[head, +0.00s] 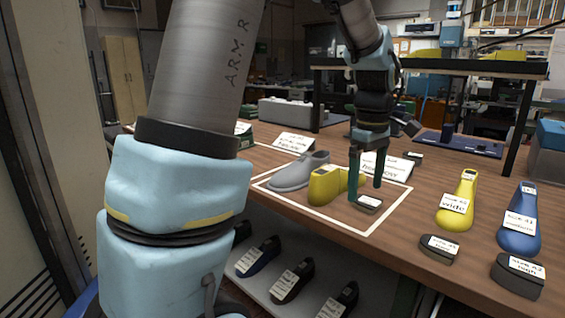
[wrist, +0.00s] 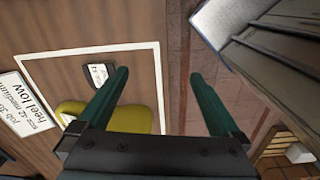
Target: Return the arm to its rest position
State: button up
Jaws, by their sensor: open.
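My gripper (head: 370,185) is open, with its two green fingers pointing down over the white-outlined area of the wooden table. It also shows in the wrist view (wrist: 158,92), with nothing between the fingers. A small dark heel piece with a white label (head: 368,203) lies inside the outline, just below the fingertips in the head view. It shows in the wrist view (wrist: 98,74) to the left of the fingers. A grey shoe-shaped last (head: 298,172) lies behind the yellow one. My arm covers much of the head view's left.
To the right stand a yellow last (head: 458,205), a blue last (head: 519,225) and dark heel pieces (head: 518,274). A label card (head: 387,167) stands behind the gripper. Dark lasts (head: 292,281) lie on a shelf under the table (head: 420,190). A raised rack (head: 470,68) stands behind.

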jog(key=s+a+f+m, duration=0.1)
jog(key=a+f+m, duration=0.1)
jog(key=a, duration=0.6)
jog(key=s+a+f+m+t, duration=0.1)
jog(key=s+a+f+m, duration=0.1)
jog(key=a, duration=0.6)
jog(key=s+a+f+m, duration=0.2)
jog(key=a+f+m, duration=0.2)
jog(key=a, duration=0.4)
jog(key=shift+s+a+m+p, duration=0.25)
jog(key=shift+a+m+p, duration=0.1)
jog(key=shift+m+p, duration=0.05)
